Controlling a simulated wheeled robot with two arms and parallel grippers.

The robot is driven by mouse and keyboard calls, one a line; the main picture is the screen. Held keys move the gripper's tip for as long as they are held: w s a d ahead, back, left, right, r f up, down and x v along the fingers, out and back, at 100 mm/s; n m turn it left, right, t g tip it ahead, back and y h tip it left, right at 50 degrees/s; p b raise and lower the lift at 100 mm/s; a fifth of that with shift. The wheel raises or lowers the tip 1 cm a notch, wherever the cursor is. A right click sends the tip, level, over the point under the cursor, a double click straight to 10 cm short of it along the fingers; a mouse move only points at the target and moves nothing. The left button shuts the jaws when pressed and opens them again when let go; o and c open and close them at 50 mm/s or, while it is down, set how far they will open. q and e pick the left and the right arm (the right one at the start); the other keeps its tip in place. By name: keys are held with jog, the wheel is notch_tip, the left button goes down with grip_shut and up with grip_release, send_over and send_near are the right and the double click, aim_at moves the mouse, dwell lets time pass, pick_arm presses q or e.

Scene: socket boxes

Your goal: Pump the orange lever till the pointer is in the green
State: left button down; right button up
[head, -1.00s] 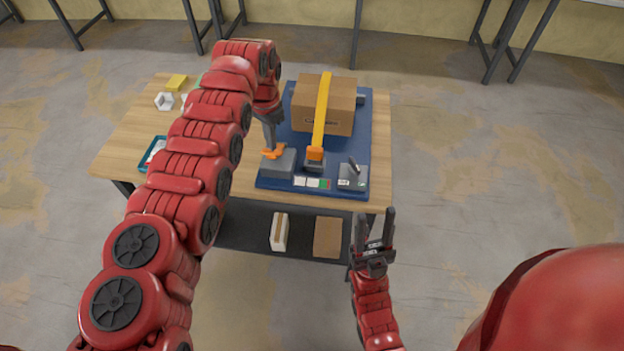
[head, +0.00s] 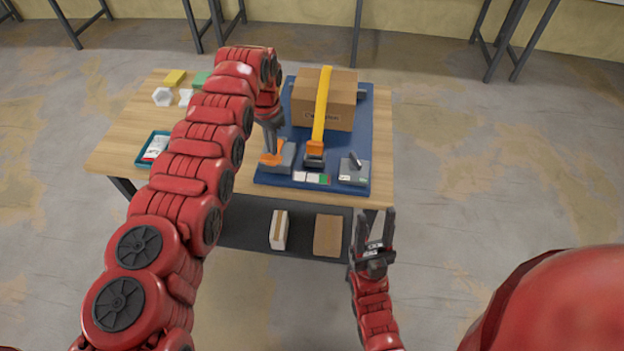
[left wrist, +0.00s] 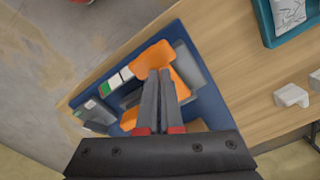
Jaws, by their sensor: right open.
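The orange lever (head: 270,160) stands at a grey block (head: 286,157) on the blue board's near left. It also shows in the left wrist view (left wrist: 152,58). My left gripper (head: 271,150) is over the lever; its fingers (left wrist: 159,75) are together, their tips against or just above the orange part. Contact is not clear. The gauge strip (head: 311,178) has white fields and a green field (head: 324,179) at its right end; the pointer is too small to tell. My right gripper (head: 374,232) is open and empty, in front of the table's near right.
A cardboard box (head: 341,105) under a yellow strap (head: 322,105) stands on the blue board (head: 372,130). An orange buckle (head: 314,150) and a grey unit with a dark handle (head: 354,170) are right of the lever. A teal tray (head: 146,160) lies left.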

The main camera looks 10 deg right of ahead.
pick_arm(q)
jog(key=shift+f+b, duration=0.4)
jog(key=shift+f, duration=0.4)
jog(key=shift+w+r+p, duration=0.1)
jog(key=shift+r+p, duration=0.45)
jog(key=shift+r, duration=0.35)
notch_tip(320, 180, up, 3)
jog(key=shift+p, duration=0.5)
jog(key=shift+r, duration=0.35)
jog(key=shift+f, duration=0.15)
